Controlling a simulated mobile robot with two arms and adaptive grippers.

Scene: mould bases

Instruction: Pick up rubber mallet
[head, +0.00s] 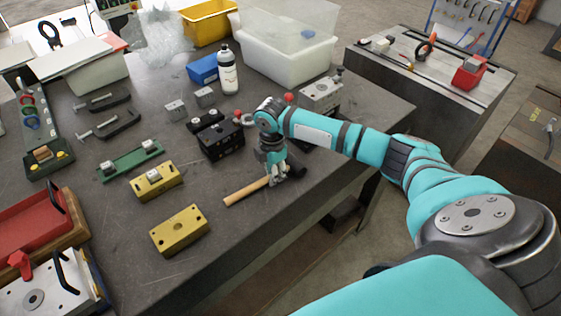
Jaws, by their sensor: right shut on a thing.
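The rubber mallet (246,192) lies on or just above the dark workbench, in the middle of the head view. Its light wooden handle points to the lower left, and a dark head shows at the right, partly behind my gripper. My right gripper (272,178) comes down from above and is shut on the mallet near its head. I cannot tell whether the mallet touches the bench. My left gripper is out of view.
A yellow block (179,231) and a black block (221,142) stand left of the mallet. A white bottle (228,72) and a clear bin (285,55) are behind. The bench (235,262) is bare in front of the mallet. A second table (440,85) stands right.

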